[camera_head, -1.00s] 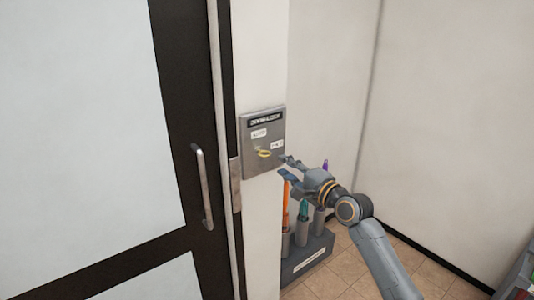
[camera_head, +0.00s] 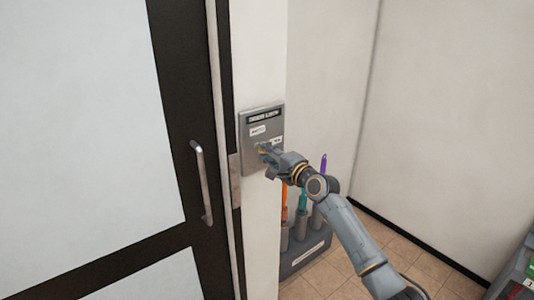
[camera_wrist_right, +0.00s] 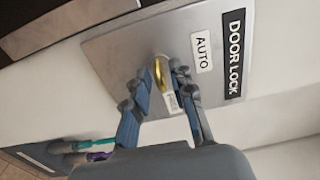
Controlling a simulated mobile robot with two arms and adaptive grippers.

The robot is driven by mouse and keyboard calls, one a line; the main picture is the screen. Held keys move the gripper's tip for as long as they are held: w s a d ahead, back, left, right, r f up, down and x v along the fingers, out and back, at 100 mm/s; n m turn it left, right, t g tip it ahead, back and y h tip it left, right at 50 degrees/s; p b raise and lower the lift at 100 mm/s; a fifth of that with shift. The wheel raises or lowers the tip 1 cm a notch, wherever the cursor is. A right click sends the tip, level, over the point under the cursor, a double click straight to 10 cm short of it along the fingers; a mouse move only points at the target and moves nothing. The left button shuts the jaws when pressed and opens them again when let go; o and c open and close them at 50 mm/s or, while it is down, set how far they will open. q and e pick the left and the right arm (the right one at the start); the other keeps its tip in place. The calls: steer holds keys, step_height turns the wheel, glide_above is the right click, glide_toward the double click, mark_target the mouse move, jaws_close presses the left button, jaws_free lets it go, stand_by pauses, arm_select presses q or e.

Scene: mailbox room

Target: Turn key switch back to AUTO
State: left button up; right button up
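A grey metal switch plate (camera_head: 249,149) is on the white wall strip beside the door. It bears a black DOOR LOCK label (camera_wrist_right: 233,52) and a white AUTO label (camera_wrist_right: 202,52). The gold key (camera_wrist_right: 161,74) stands out from the plate, below the AUTO label in the head view. A second white label (camera_wrist_right: 172,103) is partly hidden by my fingers. My right gripper (camera_wrist_right: 163,75) is at the plate with its two fingers on either side of the key. Whether they press on it cannot be told. My left gripper is not in view.
The dark-framed door with a long handle (camera_head: 201,184) is left of the plate. Below the right gripper, a dark grey stand (camera_head: 306,254) holds orange, teal and purple items. Wall corner and tiled floor lie to the right.

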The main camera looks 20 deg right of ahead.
jaws_close()
steer(key=n+b, duration=0.3)
steer(key=shift+f+n, duration=0.2)
steer(key=shift+n, duration=0.1)
steer(key=n+b, duration=0.3)
steer(key=n, duration=0.2)
steer(key=n+b, duration=0.2)
steer(key=n, duration=0.3)
steer(key=shift+r, duration=0.1)
steer(key=n, duration=0.4)
steer(key=shift+b, duration=0.4)
steer(key=shift+n, duration=0.3)
steer(key=shift+o, duration=1.7)
jaws_free()
